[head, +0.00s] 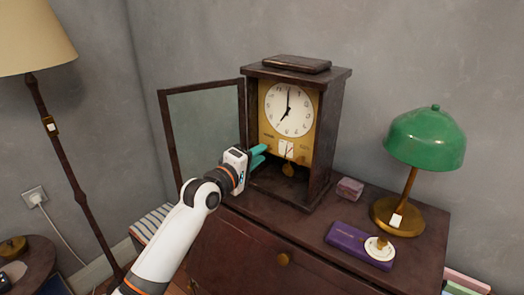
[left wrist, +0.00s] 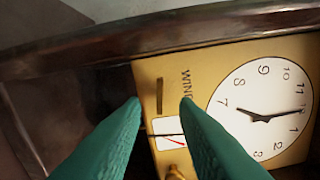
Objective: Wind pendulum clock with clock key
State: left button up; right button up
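The pendulum clock (head: 297,130) stands upright on the dresser, its glass door (head: 205,125) swung open to the left. Its white dial (head: 289,110) sits on a gold plate. In the left wrist view, the dial (left wrist: 262,112) has "WIND" lettering beside it and a narrow dark upright mark (left wrist: 159,96), slot or key I cannot tell. My left gripper (head: 262,155) reaches the clock's open front at the lower left of the plate. In the left wrist view, its teal fingers (left wrist: 160,101) are apart with nothing held between them. I cannot make out a clock key. My right gripper is not in view.
A purple box (head: 345,238) with a round white-and-gold piece (head: 379,249) lies on the dresser top (head: 315,217). A small box (head: 350,189) and a green lamp (head: 425,140) stand to the right. A floor lamp (head: 50,125) stands at left.

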pick_arm(q)
jog(key=shift+x, duration=1.15)
grip_shut()
jog(key=shift+m, duration=0.3)
jog(key=m, duration=0.5)
jog(key=m+b, duration=0.1)
jog(key=m, duration=0.3)
jog(key=shift+a+f+m+b, duration=0.2)
jog(key=shift+m+b, duration=0.1)
jog(key=shift+m, duration=0.1)
jog(key=shift+a+r+m, duration=0.1)
jog(key=shift+m, duration=3.8)
